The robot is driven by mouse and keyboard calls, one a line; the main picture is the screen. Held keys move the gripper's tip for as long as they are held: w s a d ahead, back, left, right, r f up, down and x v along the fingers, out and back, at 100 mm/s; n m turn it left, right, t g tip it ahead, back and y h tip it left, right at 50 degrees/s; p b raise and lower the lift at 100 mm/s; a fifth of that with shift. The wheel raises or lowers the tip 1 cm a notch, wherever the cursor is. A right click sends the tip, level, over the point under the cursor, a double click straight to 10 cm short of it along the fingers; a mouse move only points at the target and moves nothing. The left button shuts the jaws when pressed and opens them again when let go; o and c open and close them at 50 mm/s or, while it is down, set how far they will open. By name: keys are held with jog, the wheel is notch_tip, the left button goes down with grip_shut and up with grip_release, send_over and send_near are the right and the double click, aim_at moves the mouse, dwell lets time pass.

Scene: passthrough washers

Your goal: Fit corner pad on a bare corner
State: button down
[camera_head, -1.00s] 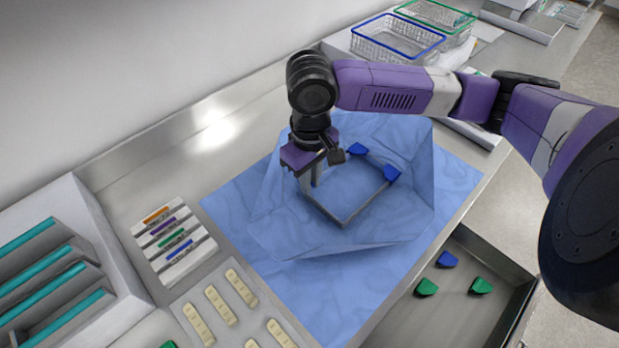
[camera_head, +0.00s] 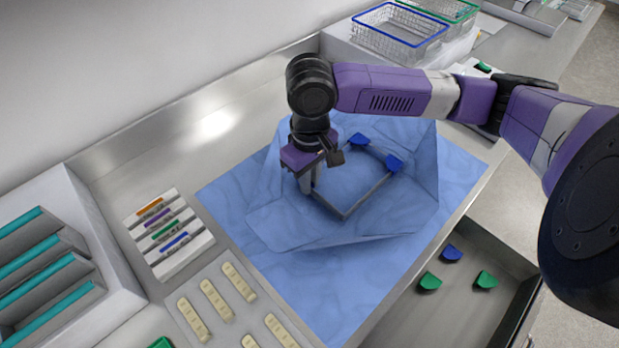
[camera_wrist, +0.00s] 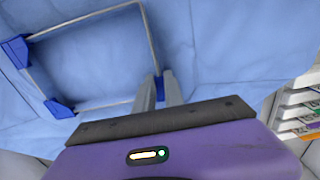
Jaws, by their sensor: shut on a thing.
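A thin grey rectangular frame (camera_head: 366,197) lies on blue wrap; it also shows in the wrist view (camera_wrist: 95,13). Blue corner pads sit on two neighbouring corners, one at the back (camera_head: 359,140) and one at the right (camera_head: 394,164). The near corner in the head view is bare. My gripper (camera_head: 308,187) points down at the frame's left corner. In the wrist view its fingers (camera_wrist: 160,92) are shut on a blue corner pad (camera_wrist: 159,84), at or against that corner. The fingers hide much of this pad, and I cannot tell whether it is seated.
An open drawer (camera_head: 400,318) at the front right holds a blue pad (camera_head: 452,254) and two green pads (camera_head: 430,282). A rack of coloured labelled strips (camera_head: 168,233) and a tray of cream pieces (camera_head: 222,300) stand left. Wire baskets (camera_head: 400,38) stand behind.

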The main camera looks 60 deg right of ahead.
jog(key=c, duration=1.3)
grip_release()
jog(key=shift+c, duration=0.2)
jog(key=shift+r, duration=3.95)
